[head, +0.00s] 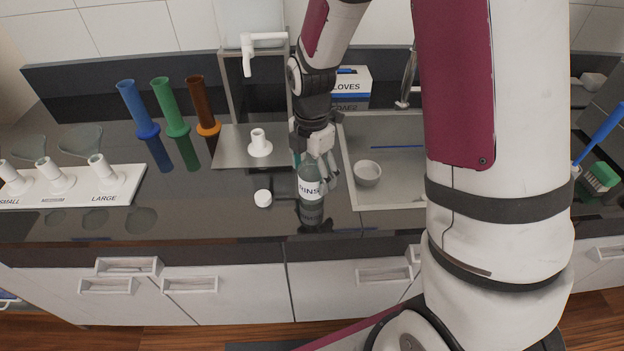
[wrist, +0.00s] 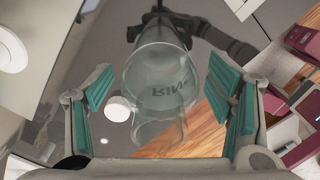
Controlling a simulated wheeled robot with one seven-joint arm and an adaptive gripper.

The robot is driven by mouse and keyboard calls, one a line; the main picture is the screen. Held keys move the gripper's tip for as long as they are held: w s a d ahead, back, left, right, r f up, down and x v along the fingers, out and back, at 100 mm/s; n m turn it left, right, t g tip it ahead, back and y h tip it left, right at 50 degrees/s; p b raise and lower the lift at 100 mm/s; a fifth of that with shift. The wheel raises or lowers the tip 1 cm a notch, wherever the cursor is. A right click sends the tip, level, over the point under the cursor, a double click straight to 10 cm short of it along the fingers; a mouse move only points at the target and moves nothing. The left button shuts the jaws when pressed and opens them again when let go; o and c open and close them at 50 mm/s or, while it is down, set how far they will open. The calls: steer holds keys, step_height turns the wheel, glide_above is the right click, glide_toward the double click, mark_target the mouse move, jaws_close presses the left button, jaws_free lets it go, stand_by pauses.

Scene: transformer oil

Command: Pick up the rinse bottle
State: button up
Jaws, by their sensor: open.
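The rinse bottle (head: 310,188) is a clear bottle with a white label reading "RINS", standing upright on the dark counter just left of the sink. My gripper (head: 318,165) is at the upper part of the bottle in the head view and partly hides it. In the wrist view the bottle (wrist: 160,80) lies between the two teal-padded fingers of my gripper (wrist: 165,105). The fingers are spread, with a visible gap on each side of the bottle. A small white cap (head: 263,198) lies on the counter left of the bottle.
The sink (head: 400,190) holds a small white bowl (head: 367,173). A metal stand plate (head: 230,150) with a white funnel piece is behind left. Blue, green (head: 170,105) and brown tubes stand further left, near a white labelled rack (head: 120,185). A gloves box (head: 352,80) is behind.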

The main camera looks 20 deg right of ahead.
mark_target(314, 160)
steer(key=c, duration=1.3)
steer(key=shift+c, duration=0.2)
steer(key=shift+r, duration=0.1)
steer(key=shift+w+r, duration=0.1)
steer(key=shift+r, duration=0.35)
steer(key=r, duration=0.1)
steer(key=s+r, duration=0.1)
steer(key=shift+d+r, duration=0.1)
steer(key=shift+r, duration=0.25)
steer(key=s+d+r+p, duration=0.1)
steer(key=s+d, duration=0.1)
steer(key=s, duration=1.3)
steer(key=shift+d+r, duration=0.15)
steer(key=shift+d, duration=0.25)
